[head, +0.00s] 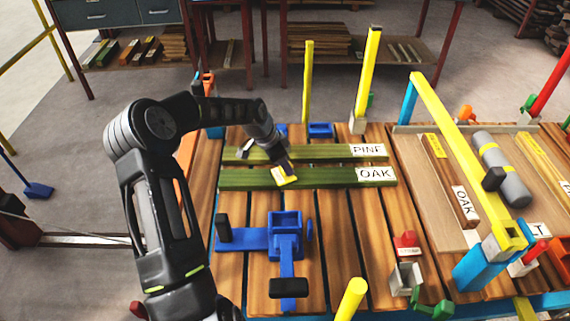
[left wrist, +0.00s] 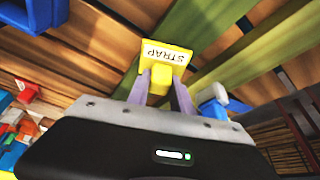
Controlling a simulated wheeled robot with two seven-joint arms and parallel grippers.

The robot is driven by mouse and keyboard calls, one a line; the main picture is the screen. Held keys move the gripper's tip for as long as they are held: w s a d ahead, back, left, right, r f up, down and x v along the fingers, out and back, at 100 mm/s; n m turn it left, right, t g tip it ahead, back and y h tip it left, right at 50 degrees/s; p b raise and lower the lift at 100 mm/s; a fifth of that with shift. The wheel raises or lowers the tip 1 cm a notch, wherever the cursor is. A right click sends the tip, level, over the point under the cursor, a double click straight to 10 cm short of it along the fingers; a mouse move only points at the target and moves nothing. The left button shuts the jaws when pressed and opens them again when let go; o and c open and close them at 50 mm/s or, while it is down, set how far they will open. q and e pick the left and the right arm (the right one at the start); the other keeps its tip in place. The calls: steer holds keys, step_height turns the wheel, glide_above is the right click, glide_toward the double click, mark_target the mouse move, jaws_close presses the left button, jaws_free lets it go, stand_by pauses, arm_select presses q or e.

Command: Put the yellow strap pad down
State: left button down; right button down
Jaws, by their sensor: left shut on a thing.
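The yellow strap pad (head: 284,179) carries a white label reading STRAP, which shows clearly in the left wrist view (left wrist: 165,58). My left gripper (head: 286,169) is shut on it, with one grey finger on each side of its yellow stem in the left wrist view (left wrist: 161,90). In the head view the pad shows over the left part of the green plank labelled OAK (head: 330,177). I cannot tell whether it touches the plank. The green plank labelled PINE (head: 325,152) lies just behind. My right gripper is not in view.
A blue clamp-like fixture (head: 285,246) with black handles stands on the slatted table (head: 335,260) in front of the planks. Yellow posts (head: 307,85) rise behind. To the right, a yellow bar (head: 448,125) spans a board with a grey cylinder (head: 500,165).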

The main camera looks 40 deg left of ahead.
arm_select(q)
steer(key=shift+f, duration=0.2)
steer(key=c, duration=1.1)
jaws_free()
steer(key=shift+r, duration=0.1)
steer(key=shift+c, duration=0.2)
steer(key=shift+r, duration=0.1)
steer(key=v, duration=1.2)
